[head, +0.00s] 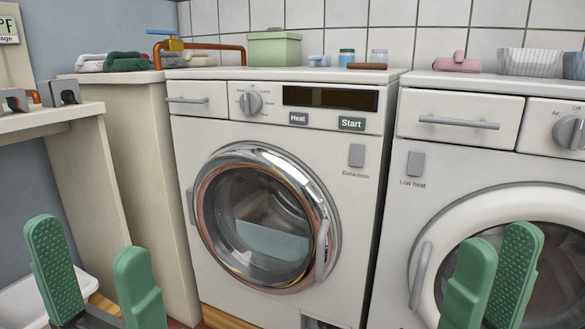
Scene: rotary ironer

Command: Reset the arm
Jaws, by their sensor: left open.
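My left gripper (92,245) is at the lower left of the head view, in front of the beige side panel. Its two green fingers stand upright and well apart, with nothing between them. My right gripper (500,245) is at the lower right, in front of the right machine's round door. Its two green fingers point up with a narrower gap, seen at an angle, and nothing shows between them. Both wrists are cut off by the lower edge.
A white front-loading machine (186,125) with a closed round glass door (265,220) stands ahead. A second machine (425,145) is at right. A green box (273,48) and small jars stand on top. A shelf (50,118) is at left.

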